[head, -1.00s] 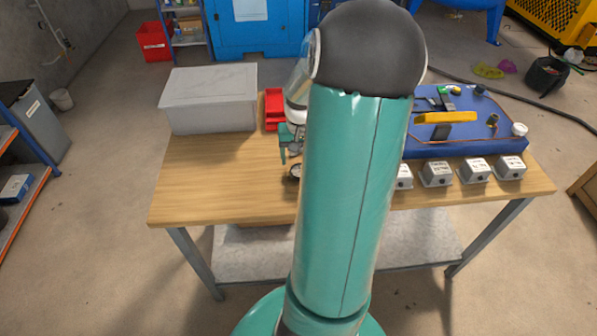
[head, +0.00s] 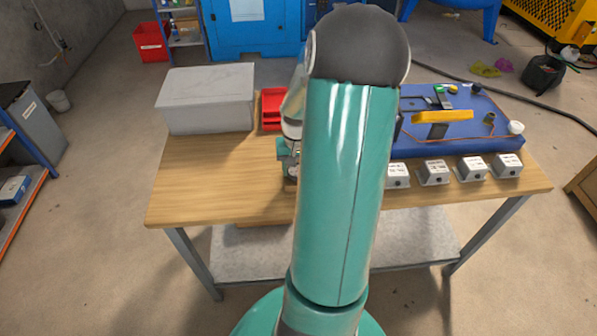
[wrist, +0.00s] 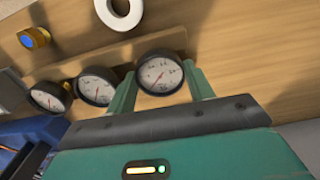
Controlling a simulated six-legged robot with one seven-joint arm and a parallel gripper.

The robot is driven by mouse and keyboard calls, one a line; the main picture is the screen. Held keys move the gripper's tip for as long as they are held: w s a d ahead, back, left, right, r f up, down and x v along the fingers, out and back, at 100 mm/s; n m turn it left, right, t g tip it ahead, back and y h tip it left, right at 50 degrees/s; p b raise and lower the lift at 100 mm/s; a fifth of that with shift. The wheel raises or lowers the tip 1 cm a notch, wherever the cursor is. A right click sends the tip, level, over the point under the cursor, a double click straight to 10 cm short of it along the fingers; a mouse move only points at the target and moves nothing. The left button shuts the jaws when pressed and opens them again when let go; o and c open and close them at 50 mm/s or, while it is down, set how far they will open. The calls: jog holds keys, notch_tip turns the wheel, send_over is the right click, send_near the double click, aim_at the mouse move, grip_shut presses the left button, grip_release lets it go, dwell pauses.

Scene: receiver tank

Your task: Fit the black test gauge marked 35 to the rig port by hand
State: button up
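Three black-rimmed gauges with white dials stand in a row in the wrist view: a near one (wrist: 160,75), a middle one (wrist: 97,87) and a far-left one (wrist: 48,98). Their numbers are too small to read. My gripper (wrist: 160,70) has its two fingers on either side of the near gauge, close to its rim; firm contact does not show. In the head view my gripper (head: 290,168) is low over the bench, partly behind my arm. The blue rig (head: 455,145) is at the bench's right.
A grey box (head: 205,98) and red trays (head: 271,110) stand at the back left of the wooden bench (head: 215,190). Several small labelled white boxes (head: 434,172) line the front right. A white ring (wrist: 120,12) and a blue-and-yellow piece (wrist: 34,38) lie near the gauges.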

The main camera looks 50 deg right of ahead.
aim_at(297, 169)
grip_shut()
jog(key=shift+r, duration=3)
jog(key=shift+s, duration=0.15)
